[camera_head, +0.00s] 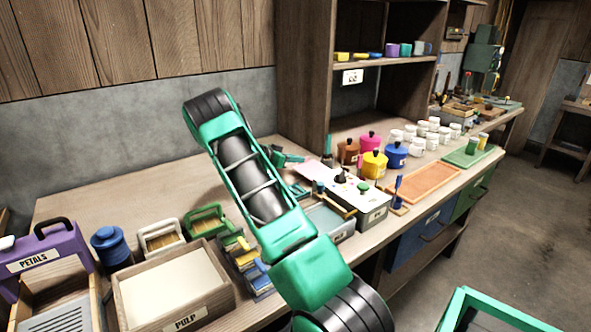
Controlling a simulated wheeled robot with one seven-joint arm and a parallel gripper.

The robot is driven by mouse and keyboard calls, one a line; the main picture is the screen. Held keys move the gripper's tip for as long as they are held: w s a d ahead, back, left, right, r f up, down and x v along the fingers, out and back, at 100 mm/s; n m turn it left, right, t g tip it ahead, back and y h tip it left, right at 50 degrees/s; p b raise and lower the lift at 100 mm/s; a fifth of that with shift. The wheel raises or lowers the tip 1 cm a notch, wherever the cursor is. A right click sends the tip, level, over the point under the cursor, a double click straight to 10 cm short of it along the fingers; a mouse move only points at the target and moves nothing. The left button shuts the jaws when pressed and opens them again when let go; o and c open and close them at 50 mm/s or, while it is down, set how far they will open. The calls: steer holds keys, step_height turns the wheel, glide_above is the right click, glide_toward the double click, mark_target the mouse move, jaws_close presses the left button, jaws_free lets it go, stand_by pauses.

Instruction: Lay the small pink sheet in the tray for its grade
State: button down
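A small pale pink sheet (313,170) shows near the middle of the bench, just right of my arm. Part of it is hidden. My gripper (290,158) seems to be the green piece showing behind my forearm, beside the sheet; its fingertips are not clear, and I cannot tell whether it touches the sheet. An orange tray (424,196) lies at the bench's front edge to the right. A green tray (470,157) lies beyond it.
Coloured lidded pots (373,164) and several white jars (417,145) stand behind the trays. A labelled box (372,215) and a blue-handled tool (398,190) stand left of the orange tray. The pulp box (185,318) is at front left. A shelf unit (302,75) rises behind.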

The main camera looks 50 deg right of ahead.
mark_target(297, 167)
step_height(297, 167, down, 4)
steer(key=shift+r, duration=0.2)
steer(key=c, duration=2)
jaws_free()
